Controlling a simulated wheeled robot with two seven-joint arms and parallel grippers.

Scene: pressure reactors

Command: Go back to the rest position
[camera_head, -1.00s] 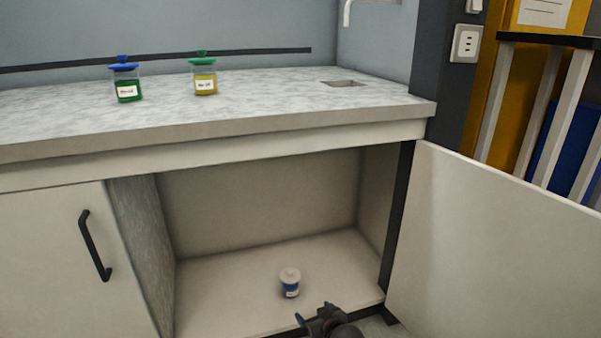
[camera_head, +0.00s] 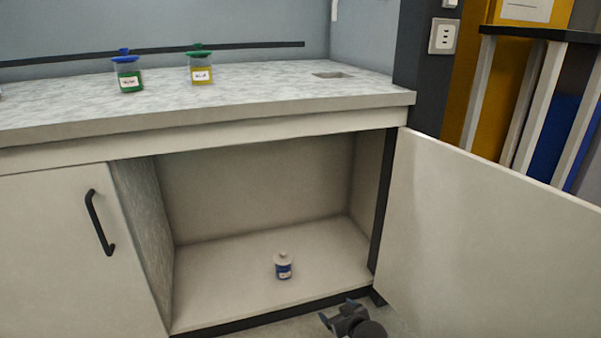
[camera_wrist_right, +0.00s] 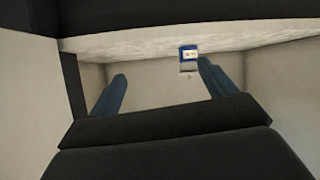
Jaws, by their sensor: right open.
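My right gripper (camera_head: 340,318) is at the bottom of the head view, in front of the open cabinet (camera_head: 262,185) and near its lower front edge. In the right wrist view my right gripper (camera_wrist_right: 158,88) has its fingers spread apart with nothing between them. A small white jar with a blue label (camera_head: 283,266) stands upright on the cabinet floor, apart from the gripper. My left gripper does not show.
The cabinet door (camera_head: 480,230) stands open on the right. Two jars, one green with a blue lid (camera_head: 129,76) and one yellow with a green lid (camera_head: 202,72), stand on the countertop (camera_head: 260,88). A shelf rack (camera_head: 535,100) is at the far right.

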